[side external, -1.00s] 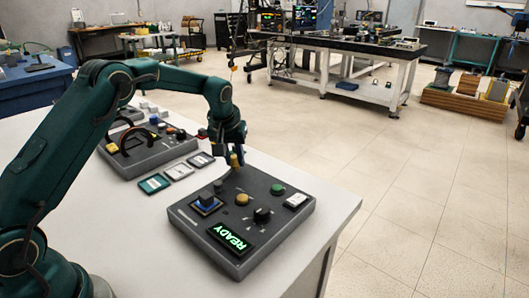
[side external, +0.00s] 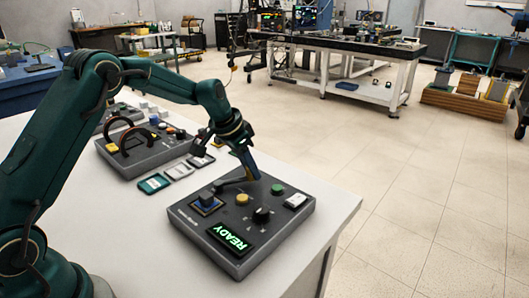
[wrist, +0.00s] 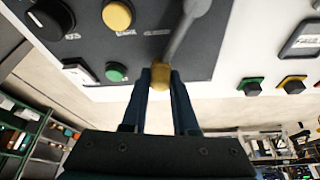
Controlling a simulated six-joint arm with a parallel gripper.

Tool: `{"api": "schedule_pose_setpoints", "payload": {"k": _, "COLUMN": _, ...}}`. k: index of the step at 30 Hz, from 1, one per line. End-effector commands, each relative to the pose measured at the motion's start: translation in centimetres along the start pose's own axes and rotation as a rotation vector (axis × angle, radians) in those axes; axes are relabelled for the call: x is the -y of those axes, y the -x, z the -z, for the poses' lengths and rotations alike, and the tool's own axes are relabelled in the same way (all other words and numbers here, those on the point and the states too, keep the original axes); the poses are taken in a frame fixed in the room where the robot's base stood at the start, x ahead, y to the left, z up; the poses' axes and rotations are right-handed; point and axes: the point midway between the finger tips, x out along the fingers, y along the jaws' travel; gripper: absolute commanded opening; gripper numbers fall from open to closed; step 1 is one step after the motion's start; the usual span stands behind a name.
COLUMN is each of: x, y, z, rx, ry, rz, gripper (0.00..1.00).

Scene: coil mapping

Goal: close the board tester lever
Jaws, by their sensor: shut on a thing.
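The board tester (side external: 215,243) is a dark grey box on the white table, with a lit green READY display (side external: 232,239). Its grey lever (side external: 232,184) leans low over the panel toward the back edge, its yellow tip (side external: 253,175) at the upper end. My gripper (side external: 251,171) is shut on that tip from above, tilted. In the wrist view the lever (wrist: 184,32) runs down to the yellow tip (wrist: 161,78), which sits between my two dark fingers (wrist: 160,74). The lever's hinge is hard to make out.
Flat cards (side external: 180,170) and another control box (side external: 145,158) lie behind. The table's right edge is close.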

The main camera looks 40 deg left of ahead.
Motion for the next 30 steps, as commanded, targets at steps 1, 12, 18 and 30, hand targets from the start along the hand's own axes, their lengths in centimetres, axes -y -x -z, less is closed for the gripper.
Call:
{"api": "schedule_pose_setpoints", "payload": {"k": 1, "x": -0.11, "y": 0.12, "z": 0.06, "rx": -0.003, "ry": -0.013, "rz": -0.006, "gripper": 0.00}}
{"api": "schedule_pose_setpoints", "payload": {"k": 12, "x": -0.46, "y": 0.15, "z": -0.03, "rx": -0.003, "ry": -0.057, "rz": -0.023, "gripper": 0.00}}
{"api": "schedule_pose_setpoints", "payload": {"k": 18, "x": -0.51, "y": 0.15, "z": -0.03, "rx": -0.002, "ry": -0.057, "rz": -0.023, "gripper": 0.00}}
{"api": "schedule_pose_setpoints", "payload": {"k": 30, "x": -0.46, "y": 0.09, "z": -0.08, "rx": -0.001, "ry": -0.056, "rz": -0.022, "gripper": 0.58}}
